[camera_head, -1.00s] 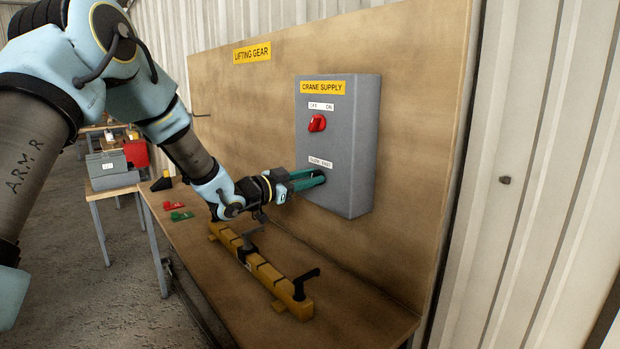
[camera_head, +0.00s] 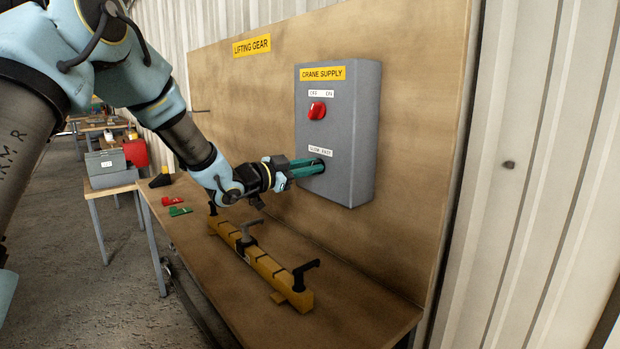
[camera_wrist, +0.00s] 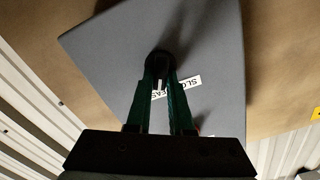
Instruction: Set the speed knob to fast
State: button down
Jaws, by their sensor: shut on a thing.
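The grey crane supply box (camera_head: 350,120) is fixed to an upright wooden board. Low on its front is the speed knob (camera_wrist: 160,62), dark and round, at the tips of my gripper (camera_head: 322,165). My gripper's green fingers are shut on the knob; they also show in the wrist view (camera_wrist: 162,80). A red OFF/ON switch (camera_head: 317,111) is higher on the box, apart from my gripper.
The bench (camera_head: 350,285) carries a yellow rail (camera_head: 262,266) with black levers, below my gripper. A red piece (camera_head: 171,200) and a green piece (camera_head: 181,211) lie to its left. A LIFTING GEAR sign (camera_head: 252,45) is on the board. Bare bench lies right of the rail.

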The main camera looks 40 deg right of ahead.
jog(key=shift+f+m+b, duration=0.15)
jog(key=shift+m+b, duration=0.15)
jog(key=shift+b, duration=0.15)
jog(key=c, duration=0.8)
grip_release()
jog(key=shift+a, duration=0.15)
jog(key=a+b, duration=0.3)
jog(key=a, duration=0.7)
jog(key=shift+w+a, duration=0.3)
jog(key=shift+w, duration=0.1)
